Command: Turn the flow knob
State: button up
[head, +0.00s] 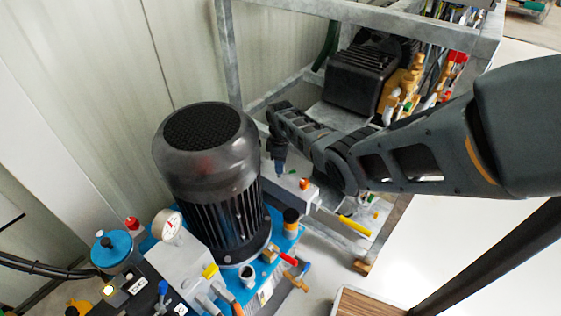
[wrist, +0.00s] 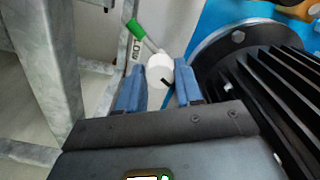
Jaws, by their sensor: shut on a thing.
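The flow knob (wrist: 160,68) is a white round knob with a black mark on it, in the middle of the wrist view. A small label beside it reads something like "LOW". My gripper (wrist: 160,88) has its two blue fingers on either side of the knob, shut on it. In the head view my gripper (head: 279,168) points down just right of the large black motor (head: 225,190). The knob cannot be made out there; fingers and motor hide it.
The finned motor (wrist: 265,90) stands close on the right in the wrist view. A green-handled lever (wrist: 136,30) lies just beyond the knob. A grey metal frame (wrist: 50,70) stands on the left. In the head view a pressure gauge (head: 167,226) sits left of the motor.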

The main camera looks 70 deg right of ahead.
jog(key=m, duration=0.5)
jog(key=shift+a+m+p, duration=0.1)
jog(key=shift+m+p, duration=0.2)
jog(key=m, duration=0.5)
jog(key=shift+m, duration=0.4)
jog(key=o, duration=1)
jog(key=shift+o, duration=0.2)
jog(key=shift+r+p, duration=1.25)
jog(key=shift+r, duration=2.65)
